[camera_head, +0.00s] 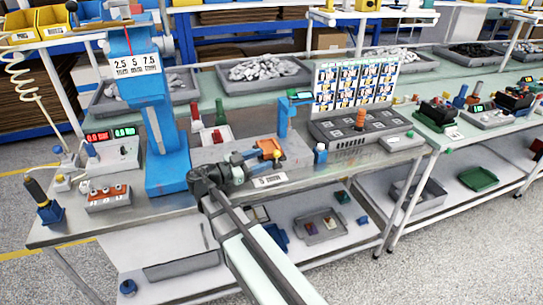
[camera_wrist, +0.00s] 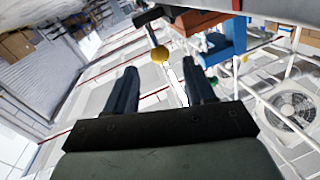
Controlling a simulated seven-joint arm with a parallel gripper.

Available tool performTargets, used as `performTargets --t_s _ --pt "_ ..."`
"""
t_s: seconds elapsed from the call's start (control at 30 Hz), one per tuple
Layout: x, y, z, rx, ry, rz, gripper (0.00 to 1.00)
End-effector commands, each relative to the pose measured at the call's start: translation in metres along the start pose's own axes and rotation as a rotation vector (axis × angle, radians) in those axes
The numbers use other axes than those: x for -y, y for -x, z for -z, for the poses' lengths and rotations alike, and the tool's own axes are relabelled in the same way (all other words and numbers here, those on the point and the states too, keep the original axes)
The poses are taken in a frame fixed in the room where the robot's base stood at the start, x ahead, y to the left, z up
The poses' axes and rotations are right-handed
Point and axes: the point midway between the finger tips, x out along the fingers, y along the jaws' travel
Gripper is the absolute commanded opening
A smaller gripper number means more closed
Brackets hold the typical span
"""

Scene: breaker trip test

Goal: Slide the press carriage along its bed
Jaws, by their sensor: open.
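The press carriage (camera_head: 268,146) is an orange block on a grey bed (camera_head: 296,152) in the middle of the near bench. Its yellow knob (camera_head: 277,153) faces the front, and the knob shows as a ball in the wrist view (camera_wrist: 160,55). A blue post (camera_head: 284,120) rises behind the carriage. My gripper (camera_head: 254,160) is just left of the knob and in front of the bed. In the wrist view its two dark fingers (camera_wrist: 160,68) are apart, with the knob beyond the gap between their tips. I see no contact with the knob.
A tall blue press (camera_head: 165,120) stands close on the left. A control panel (camera_head: 362,125) with a chart board stands to the right. A red-and-white box (camera_head: 210,135) and small bottles stand behind my gripper. A number plate (camera_head: 269,180) is at the bed's front.

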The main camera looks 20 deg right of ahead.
Motion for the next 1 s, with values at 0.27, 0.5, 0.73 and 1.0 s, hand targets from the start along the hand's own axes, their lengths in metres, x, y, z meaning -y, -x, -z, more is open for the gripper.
performTargets --t_s 0.27,0.5,0.73,1.0 --pt "0.001 0.039 0.000 0.001 0.000 0.001 0.54" --pt "0.000 0.052 0.000 0.000 0.000 0.000 0.54" --pt "0.000 0.053 0.000 0.000 0.000 -0.001 0.54" --pt "-0.002 0.053 0.002 -0.008 0.043 -0.004 0.54"
